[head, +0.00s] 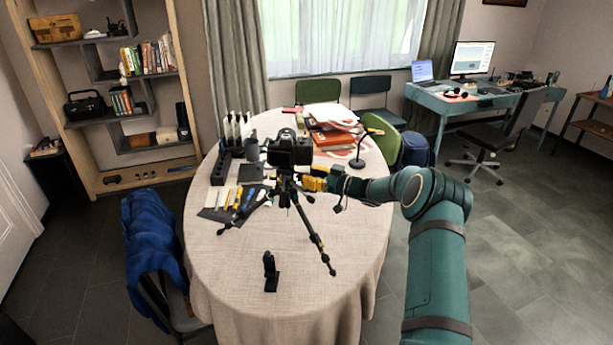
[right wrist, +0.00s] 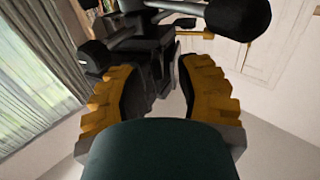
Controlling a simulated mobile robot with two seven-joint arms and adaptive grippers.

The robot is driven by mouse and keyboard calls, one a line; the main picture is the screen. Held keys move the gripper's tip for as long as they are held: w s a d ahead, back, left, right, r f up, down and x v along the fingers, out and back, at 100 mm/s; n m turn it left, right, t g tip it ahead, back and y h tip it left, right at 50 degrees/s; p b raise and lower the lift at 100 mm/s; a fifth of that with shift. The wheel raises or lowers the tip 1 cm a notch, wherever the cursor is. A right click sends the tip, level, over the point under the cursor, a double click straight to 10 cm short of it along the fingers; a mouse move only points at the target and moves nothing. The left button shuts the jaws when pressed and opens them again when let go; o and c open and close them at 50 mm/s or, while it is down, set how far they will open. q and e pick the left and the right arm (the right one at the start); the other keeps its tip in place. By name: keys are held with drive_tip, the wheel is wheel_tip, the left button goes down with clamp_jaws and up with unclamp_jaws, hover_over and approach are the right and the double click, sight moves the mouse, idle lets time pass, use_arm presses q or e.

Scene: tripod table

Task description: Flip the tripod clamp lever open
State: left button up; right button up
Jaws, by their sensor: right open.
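A small black tripod (head: 318,240) stands on the oval table with a black camera (head: 290,151) on top. My right gripper (head: 313,180), with yellow fingers, is at the right side of the tripod's head, just below the camera. In the right wrist view my right gripper (right wrist: 157,80) is open, its fingers on either side of the dark tripod head (right wrist: 143,58). I cannot tell whether they touch it. A thin yellow bar (right wrist: 195,34) shows behind dark knobs; I cannot tell if it is the clamp lever. My left gripper is out of view.
The cloth-covered table (head: 225,275) also holds a stack of books and papers (head: 332,128), a black desk lamp (head: 358,150), a mat with tools (head: 232,205) and a small black stand (head: 270,272). The table's front right is clear.

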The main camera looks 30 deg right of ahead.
drive_tip(key=v, duration=0.6)
drive_tip(key=shift+s, duration=0.35)
drive_tip(key=shift+d, duration=0.1)
